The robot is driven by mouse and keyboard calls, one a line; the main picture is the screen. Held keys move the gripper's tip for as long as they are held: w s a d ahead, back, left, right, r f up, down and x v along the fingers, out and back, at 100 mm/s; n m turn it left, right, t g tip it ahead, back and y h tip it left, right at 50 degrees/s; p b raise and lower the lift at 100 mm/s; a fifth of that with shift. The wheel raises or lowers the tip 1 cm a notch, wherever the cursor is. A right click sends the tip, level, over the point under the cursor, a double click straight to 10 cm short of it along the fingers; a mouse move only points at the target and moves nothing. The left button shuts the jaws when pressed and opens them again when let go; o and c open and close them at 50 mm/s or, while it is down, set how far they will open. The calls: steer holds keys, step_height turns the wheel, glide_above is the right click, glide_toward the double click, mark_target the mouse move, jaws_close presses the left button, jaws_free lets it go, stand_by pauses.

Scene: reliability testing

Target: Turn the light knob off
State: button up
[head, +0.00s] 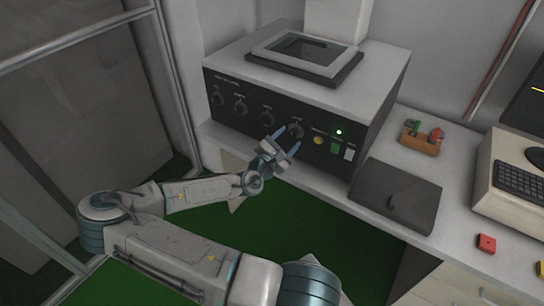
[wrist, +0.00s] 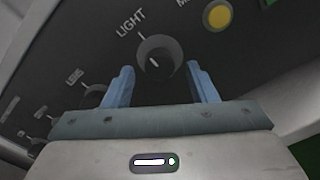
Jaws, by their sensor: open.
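The light knob (wrist: 158,60) is a dark round knob under the word LIGHT on the black front panel in the wrist view. Its white mark points up and to the left. In the head view the knob (head: 296,130) is the rightmost in a row of knobs on the machine (head: 330,125). My gripper (head: 286,143) is open in front of the panel, just below the knob. In the wrist view my gripper's blue fingers (wrist: 160,85) stand to the left and right of the knob. I cannot tell whether either finger touches it.
A yellow button (wrist: 219,15) sits right of the knob, with a lit green light (head: 338,132) beyond. More knobs (head: 240,104) lie to the left. A dark box (head: 395,195) with a handle stands on the bench at the right. Left of the machine is a framed panel (head: 80,100).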

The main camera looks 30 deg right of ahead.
steer(key=b+v, duration=0.2)
steer(key=v, duration=1)
steer(key=shift+b, duration=0.3)
steer(key=shift+s+f, duration=0.1)
